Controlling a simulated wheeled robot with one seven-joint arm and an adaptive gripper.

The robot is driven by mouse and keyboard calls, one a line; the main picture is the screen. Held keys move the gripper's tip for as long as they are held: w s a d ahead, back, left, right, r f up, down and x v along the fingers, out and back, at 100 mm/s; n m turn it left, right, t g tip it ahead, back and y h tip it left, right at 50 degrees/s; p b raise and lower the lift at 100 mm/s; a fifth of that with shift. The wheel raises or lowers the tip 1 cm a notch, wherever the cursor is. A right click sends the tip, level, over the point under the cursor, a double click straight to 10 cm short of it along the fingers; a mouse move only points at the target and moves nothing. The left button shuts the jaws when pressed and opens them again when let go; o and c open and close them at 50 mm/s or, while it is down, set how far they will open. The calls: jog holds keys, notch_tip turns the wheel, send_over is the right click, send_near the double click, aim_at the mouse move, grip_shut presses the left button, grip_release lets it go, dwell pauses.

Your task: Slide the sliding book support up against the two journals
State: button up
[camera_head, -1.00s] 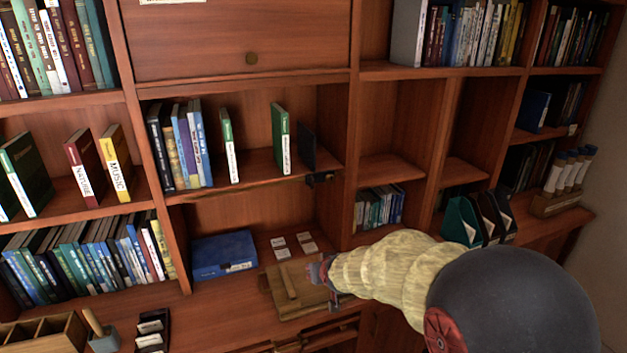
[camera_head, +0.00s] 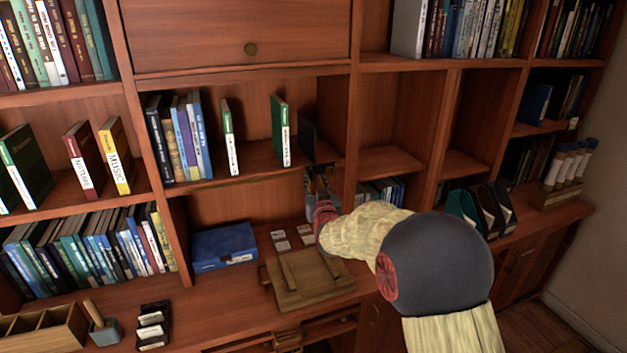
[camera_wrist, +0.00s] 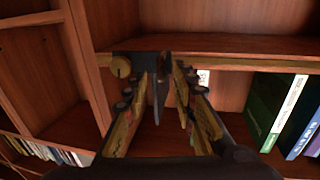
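The sliding book support is a thin dark plate (camera_head: 307,139) standing on the middle shelf at its right end. The two journals, green with white spines, stand apart to its left, one nearer (camera_head: 281,132) and one farther (camera_head: 229,138). My gripper (camera_head: 322,178) is at the shelf's front edge by the support's base, which it hides in the head view. In the wrist view, my open fingers (camera_wrist: 161,100) lie either side of the dark plate (camera_wrist: 157,93), with gaps visible. A green, white-spined book (camera_wrist: 278,105) stands at right; I cannot tell which journal it is.
A row of books (camera_head: 182,138) stands left of the journals. An upright divider (camera_head: 340,115) rises right of the support. Below are a blue box (camera_head: 223,247), several small cards and a wooden board (camera_head: 308,280) on the desk. Shelf room between support and nearer journal is narrow.

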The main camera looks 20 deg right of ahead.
jog(key=shift+w+d, duration=0.25)
jog(key=shift+w, duration=0.9)
jog(key=shift+c, duration=1)
grip_shut()
